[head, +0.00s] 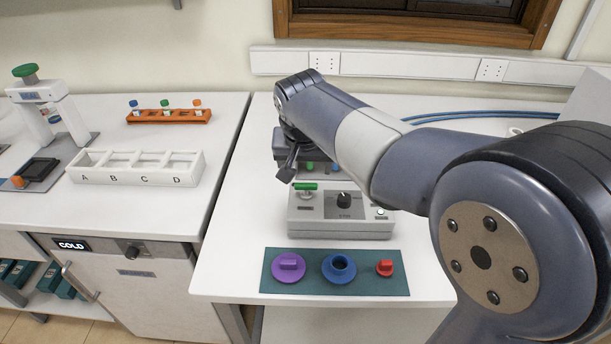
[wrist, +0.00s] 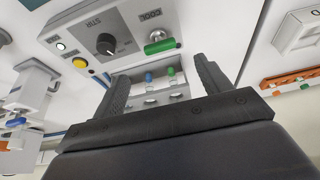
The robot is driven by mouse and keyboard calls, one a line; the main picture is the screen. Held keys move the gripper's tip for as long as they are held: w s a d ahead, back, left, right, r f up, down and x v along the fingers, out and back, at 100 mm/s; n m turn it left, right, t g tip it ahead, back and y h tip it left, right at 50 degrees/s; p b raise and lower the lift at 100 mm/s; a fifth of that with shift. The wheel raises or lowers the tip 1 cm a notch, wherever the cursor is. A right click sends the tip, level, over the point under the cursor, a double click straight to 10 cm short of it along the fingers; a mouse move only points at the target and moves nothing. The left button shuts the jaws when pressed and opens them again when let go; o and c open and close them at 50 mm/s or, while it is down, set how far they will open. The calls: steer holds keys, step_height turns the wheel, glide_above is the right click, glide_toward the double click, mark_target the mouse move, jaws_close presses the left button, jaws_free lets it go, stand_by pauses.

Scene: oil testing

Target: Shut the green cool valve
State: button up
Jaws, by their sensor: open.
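The green cool valve (head: 306,187) is a green bar handle on a short stem. It stands at the left of the grey control box (head: 340,228), lying roughly crosswise. In the wrist view the green handle (wrist: 160,47) sits beside the COOL label, beyond the fingertips. My gripper (head: 288,168) is behind the box and a little left of the handle. In the wrist view my gripper (wrist: 160,77) is open and empty, apart from the handle. Part of the gripper is hard to make out in the head view.
The box also bears a black knob (head: 344,200) and a white button (head: 381,212). In front lies a green mat (head: 335,287) with purple, blue and red parts. Vials in a holder (wrist: 167,98) show between the fingers. A white A–D rack (head: 137,178) stands left.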

mark_target(306, 185)
steer(key=v, duration=0.2)
steer(key=shift+s+r, duration=0.1)
steer(key=shift+r, duration=0.25)
steer(key=x, duration=1)
steer(key=shift+f+p, duration=0.35)
steer(key=shift+f, duration=0.05)
